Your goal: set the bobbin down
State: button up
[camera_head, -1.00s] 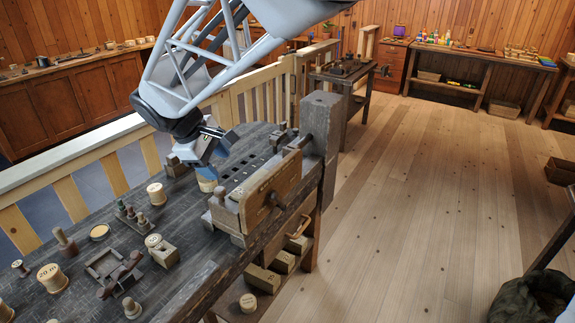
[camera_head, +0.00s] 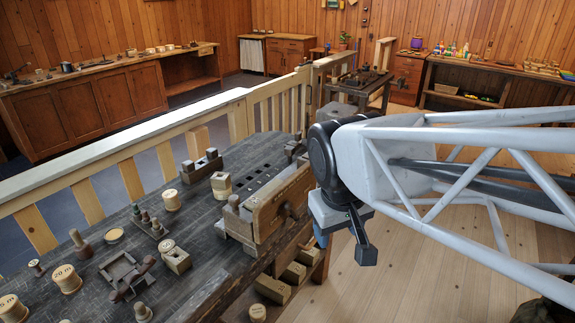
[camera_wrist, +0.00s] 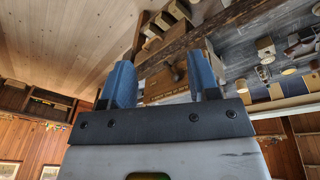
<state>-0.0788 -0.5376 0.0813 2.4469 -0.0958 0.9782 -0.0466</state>
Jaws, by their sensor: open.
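A pale wooden bobbin (camera_head: 221,186) stands upright on the dark workbench (camera_head: 195,225), just left of the row of square holes and behind the wooden vise (camera_head: 270,212). Nothing is touching it from above. My gripper (camera_head: 343,243) hangs off the right side of the bench, past the vise and over the floor, well apart from the bobbin. In the wrist view my gripper's two blue fingers (camera_wrist: 162,82) are spread wide with nothing between them. I cannot tell the bobbin for sure in the wrist view.
Other spools (camera_head: 66,279) stand on the near left of the bench, with a peg rack (camera_head: 150,225), a shallow round disc (camera_head: 114,236) and a square block with a round top (camera_head: 176,259). A dark block stand (camera_head: 202,167) is behind the bobbin. Wooden blocks (camera_head: 272,289) lie below the bench.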

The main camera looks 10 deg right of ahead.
jog(key=shift+s+d+f+m+t+y, duration=0.15)
jog(key=shift+s+d+f+m, duration=0.15)
jog(key=shift+s, duration=0.5)
jog(key=shift+s+d+f+m+t+y, duration=0.1)
jog(key=shift+s+d+f+m, duration=0.15)
jog(key=shift+s+m, duration=0.35)
jog(key=shift+s+d+f+m+t+y, duration=0.1)
jog(key=shift+s+d+f+m+y, duration=0.15)
jog(key=shift+s, duration=0.7)
